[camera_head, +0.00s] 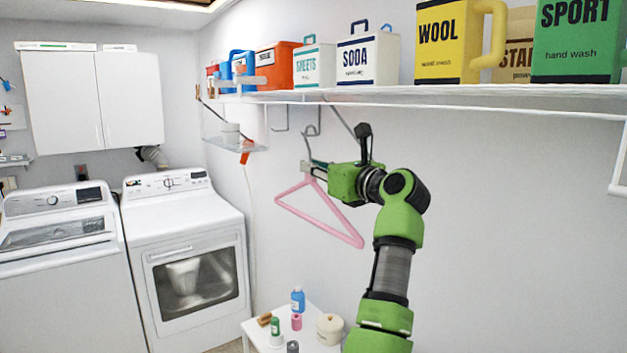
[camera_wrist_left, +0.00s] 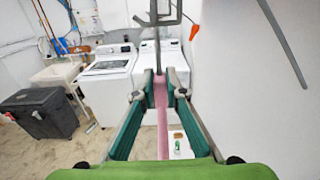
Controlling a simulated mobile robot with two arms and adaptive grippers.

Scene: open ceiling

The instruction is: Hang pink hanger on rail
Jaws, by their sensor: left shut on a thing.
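The pink hanger (camera_head: 345,234) hangs below my left gripper (camera_head: 309,168), tilted, with its triangle open to the wall. My left gripper is shut on the hanger near its neck, under the shelf. In the left wrist view the pink hanger (camera_wrist_left: 162,125) runs between the fingers of my left gripper (camera_wrist_left: 160,86). A grey hook (camera_head: 307,145) rises above the fingers towards the rail (camera_head: 500,109) along the shelf's front underside. I cannot tell whether the hook touches the rail. My right gripper is not in view.
The white wall shelf (camera_head: 400,95) carries several boxes and jugs. A small clear wall shelf (camera_head: 228,143) is left of the hanger. A white table (camera_head: 260,338) with bottles stands below. A washer (camera_head: 60,260) and dryer (camera_head: 185,225) stand at the left.

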